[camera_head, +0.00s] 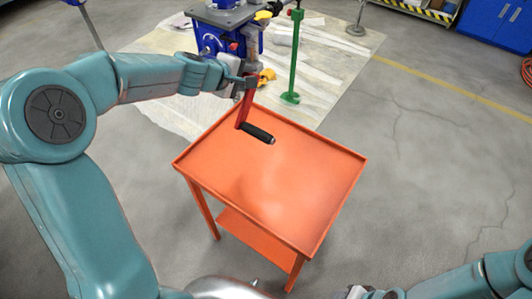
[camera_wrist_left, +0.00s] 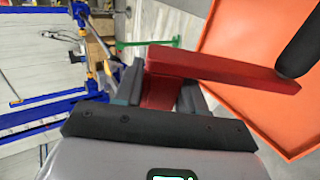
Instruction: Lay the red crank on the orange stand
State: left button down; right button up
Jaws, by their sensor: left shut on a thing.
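The red crank (camera_head: 246,106) hangs from my left gripper (camera_head: 249,81), with its black handle (camera_head: 258,133) over the back left part of the orange stand (camera_head: 308,172). My left gripper is shut on the red crank. In the left wrist view the crank (camera_wrist_left: 220,69) lies across the jaws of my left gripper (camera_wrist_left: 160,88), and its black handle (camera_wrist_left: 299,55) is at the upper right over the orange top (camera_wrist_left: 245,40). I cannot tell whether the crank touches the stand. My right gripper is not clearly seen; only part of my right arm shows at the lower right.
A blue screw jack (camera_head: 222,35) stands on a pale sheet (camera_head: 335,55) behind the stand. A green post (camera_head: 295,60) stands right of it. The stand's top is otherwise bare and has a raised rim. Blue cabinets (camera_head: 497,25) are at the far right.

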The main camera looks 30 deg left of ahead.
pick_arm(q)
notch_tip(320, 180, down, 20)
jog(key=b, duration=1.6)
jog(key=c, duration=0.8)
grip_release()
jog(key=shift+w, duration=0.1)
jog(key=shift+o, duration=0.7)
jog(key=shift+d+r, duration=0.1)
jog(key=shift+r, duration=0.05)
